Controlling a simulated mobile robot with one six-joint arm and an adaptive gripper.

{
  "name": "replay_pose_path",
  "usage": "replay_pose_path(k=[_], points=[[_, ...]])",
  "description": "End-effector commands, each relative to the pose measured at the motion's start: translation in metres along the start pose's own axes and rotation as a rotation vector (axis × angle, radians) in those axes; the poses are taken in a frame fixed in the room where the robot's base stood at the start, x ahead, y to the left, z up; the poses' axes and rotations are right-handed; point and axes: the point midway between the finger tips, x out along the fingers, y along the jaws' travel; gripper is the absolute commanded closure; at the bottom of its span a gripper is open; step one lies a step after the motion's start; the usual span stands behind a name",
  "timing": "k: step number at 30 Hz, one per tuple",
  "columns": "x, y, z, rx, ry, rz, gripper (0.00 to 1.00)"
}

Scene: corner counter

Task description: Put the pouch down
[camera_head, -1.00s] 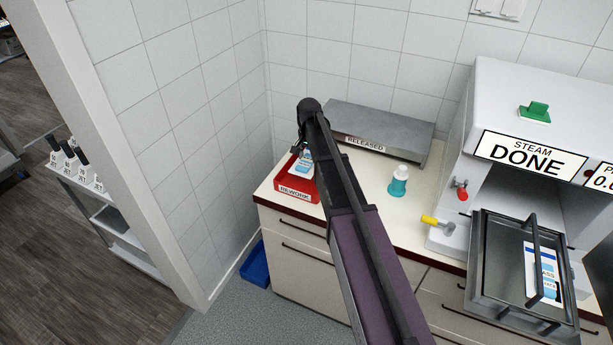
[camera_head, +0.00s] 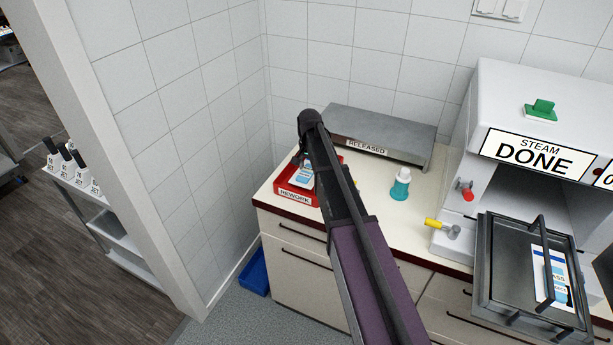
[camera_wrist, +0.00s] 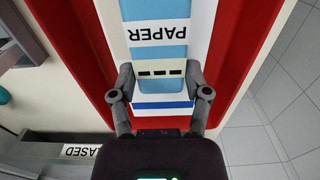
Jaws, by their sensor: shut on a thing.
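The white and blue pouch, with a label reading PAPER, shows in the wrist view (camera_wrist: 158,62) and in the head view (camera_head: 303,174). My gripper (camera_wrist: 160,76) has one finger on each side of the pouch's near end and is shut on it. In the head view my gripper (camera_head: 303,156) is at the back left of the counter, largely hidden by my arm. The pouch is over the red tray labelled REWORK (camera_head: 297,197). I cannot tell whether it touches the tray floor.
A grey metal stand labelled RELEASED (camera_head: 385,130) is behind the tray. A teal bottle with a white cap (camera_head: 400,184) stands on the counter. At right, a steam unit reads DONE (camera_head: 535,105), with a metal tray (camera_head: 490,290) holding another pouch (camera_head: 540,280). Tiled walls border the corner.

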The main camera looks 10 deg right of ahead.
Motion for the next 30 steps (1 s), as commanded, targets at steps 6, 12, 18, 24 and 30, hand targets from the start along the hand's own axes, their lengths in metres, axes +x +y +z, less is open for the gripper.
replay_pose_path(k=[6, 12, 18, 24, 30], points=[[0.022, 0.0, 0.0, 0.0, 0.0, 0.0, 0.85], [0.03, 0.001, 0.0, 0.001, 0.0, 0.0, 0.85], [0.03, 0.001, -0.001, 0.001, 0.0, 0.0, 0.85], [0.031, 0.001, -0.001, 0.001, 0.0, 0.0, 0.85], [0.033, 0.001, -0.001, 0.002, 0.0, 0.0, 0.2]])
